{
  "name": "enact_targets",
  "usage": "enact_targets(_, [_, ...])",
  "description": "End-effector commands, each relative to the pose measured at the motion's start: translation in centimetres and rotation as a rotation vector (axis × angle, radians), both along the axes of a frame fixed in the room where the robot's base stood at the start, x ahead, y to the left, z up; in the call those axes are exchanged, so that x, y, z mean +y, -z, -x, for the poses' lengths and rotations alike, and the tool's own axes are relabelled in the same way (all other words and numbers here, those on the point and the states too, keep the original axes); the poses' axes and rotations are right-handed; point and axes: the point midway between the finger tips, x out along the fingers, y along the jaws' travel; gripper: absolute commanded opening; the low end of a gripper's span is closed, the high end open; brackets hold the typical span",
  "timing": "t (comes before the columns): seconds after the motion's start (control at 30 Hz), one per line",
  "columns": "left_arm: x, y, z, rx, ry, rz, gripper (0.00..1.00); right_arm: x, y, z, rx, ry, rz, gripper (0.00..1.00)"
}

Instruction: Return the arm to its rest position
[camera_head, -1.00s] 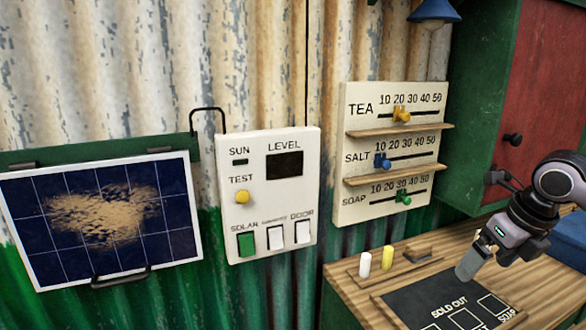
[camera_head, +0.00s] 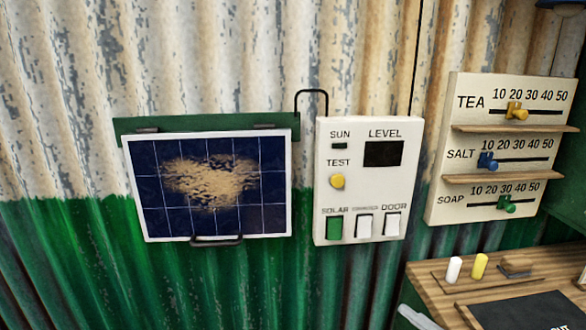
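A small pale grey piece (camera_head: 416,318) shows at the bottom edge, just left of the wooden counter. It looks like part of my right arm or gripper, but it is cut off and I cannot tell whether the fingers are open. No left arm or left gripper is in view.
A dusty solar panel (camera_head: 150,215) hangs on the corrugated wall beside a switch box (camera_head: 362,205). A price slider board (camera_head: 447,120) is at right. The counter (camera_head: 425,272) holds white chalk (camera_head: 453,269), yellow chalk (camera_head: 479,265) and a dark slate (camera_head: 515,312).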

Motion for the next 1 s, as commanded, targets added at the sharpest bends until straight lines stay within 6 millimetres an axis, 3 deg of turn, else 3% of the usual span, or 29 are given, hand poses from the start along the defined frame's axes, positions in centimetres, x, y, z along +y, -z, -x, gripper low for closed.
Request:
enact_targets(0.17, [0.0, 0.3, 0.0, 0.001, -0.001, 0.001, 0.43, -2.1, 8.1, 2.3, 0.381, 0.299, -0.266, 1.00])
enact_targets(0.3, [0.0, 0.4, 0.0, 0.001, -0.002, 0.001, 0.43, -3.3, 15.0, 6.4, 0.693, 0.504, -0.418, 1.00])
enact_targets(0.43, [0.0, 0.5, 0.1, 0.002, -0.002, 0.001, 0.43, -3.5, 19.6, 10.6, 0.921, 0.631, -0.510, 1.00])
enact_targets(0.63, [0.0, 0.6, 0.1, 0.002, -0.002, 0.001, 0.43, -3.2, 22.2, 13.9, 1.071, 0.707, -0.565, 1.00])
enact_targets(1.0, [0.0, 0.6, 0.1, 0.003, -0.002, 0.000, 0.43, -3.2, 22.3, 14.0, 1.077, 0.708, -0.567, 1.00])
